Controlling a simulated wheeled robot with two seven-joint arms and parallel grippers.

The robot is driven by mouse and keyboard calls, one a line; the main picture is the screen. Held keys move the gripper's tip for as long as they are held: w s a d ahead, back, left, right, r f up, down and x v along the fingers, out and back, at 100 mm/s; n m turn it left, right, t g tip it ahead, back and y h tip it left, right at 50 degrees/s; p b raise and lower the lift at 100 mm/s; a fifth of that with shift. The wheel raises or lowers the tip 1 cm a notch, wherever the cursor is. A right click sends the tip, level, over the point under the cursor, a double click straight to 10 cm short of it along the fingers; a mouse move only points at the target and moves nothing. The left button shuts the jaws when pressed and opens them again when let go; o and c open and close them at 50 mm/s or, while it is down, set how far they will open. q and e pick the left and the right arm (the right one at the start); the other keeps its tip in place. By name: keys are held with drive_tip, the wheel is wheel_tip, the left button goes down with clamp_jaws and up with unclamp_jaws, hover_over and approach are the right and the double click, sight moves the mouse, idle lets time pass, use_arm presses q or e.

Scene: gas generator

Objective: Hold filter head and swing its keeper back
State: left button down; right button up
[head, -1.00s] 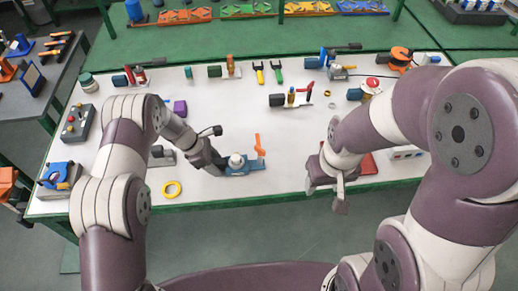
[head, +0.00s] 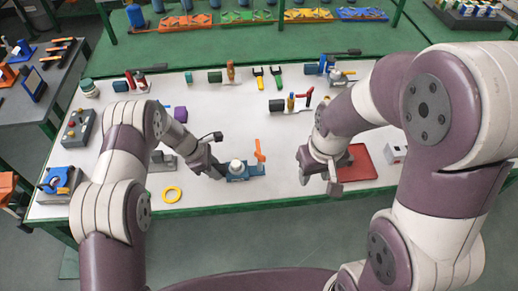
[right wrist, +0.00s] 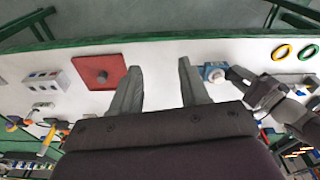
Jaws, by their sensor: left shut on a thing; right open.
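The filter head (head: 236,165) is a white round cap on a blue base (head: 255,171) near the table's front edge. Its orange keeper (head: 260,150) stands up at the right side of the base. My left gripper (head: 222,171) is shut on the filter head from the left; the fingertips are small here. My right gripper (head: 318,178) is open and empty, to the right of the keeper and apart from it. In the right wrist view its two fingers (right wrist: 158,75) are spread with bare white table beyond them. The filter head (right wrist: 213,71) shows right of them; the keeper is not clear there.
A red plate (head: 362,160) lies just right of my right gripper. A yellow ring (head: 172,194) lies left of the blue base. Several tools and fixtures line the table's back. White table between the keeper and my right gripper is clear.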

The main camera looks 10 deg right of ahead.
use_arm(q)
drive_tip(key=shift+w, duration=0.1)
use_arm(e)
drive_tip(key=w+a+f+n, duration=0.2)
drive_tip(key=w+a+n, duration=0.15)
drive_tip(key=w, duration=0.65)
use_arm(q)
drive_tip(key=shift+f, duration=0.1)
use_arm(e)
drive_tip(key=n+g, duration=0.1)
drive_tip(key=n, duration=0.3)
hover_over(260, 154)
wheel_tip(260, 154, down, 5)
drive_tip(key=shift+s+d+r, duration=0.1)
drive_tip(key=shift+d+r, duration=0.05)
drive_tip(key=shift+r, duration=0.05)
drive_tip(key=shift+f, duration=0.3)
wheel_tip(260, 154, down, 8)
drive_tip(key=shift+f, duration=0.25)
clamp_jaws()
